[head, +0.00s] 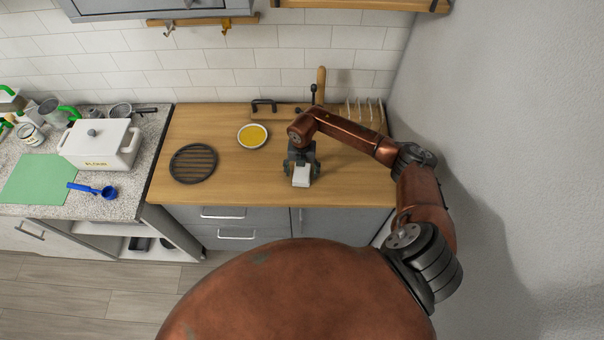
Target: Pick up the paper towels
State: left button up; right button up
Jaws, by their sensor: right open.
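A small white block-shaped pack (301,179), which looks like the paper towels, is at the front part of the wooden counter. My right gripper (302,172) points down over it, with its dark fingers open on either side of the pack. The gripper hides the pack's back part, and I cannot tell whether the fingers touch it. My left gripper is not in view.
The wooden counter (224,184) also holds a round black grate (193,163), a bowl of yellow contents (253,136) and a rack (365,112) at the back right. A white lidded box (100,145), a green mat (42,180) and a blue scoop (105,192) lie left. A wall bounds the right.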

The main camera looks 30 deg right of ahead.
jog(key=shift+c, duration=0.7)
jog(key=c, duration=0.9)
jog(key=shift+o, duration=0.2)
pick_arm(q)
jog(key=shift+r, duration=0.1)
pick_arm(e)
jog(key=shift+r, duration=0.15)
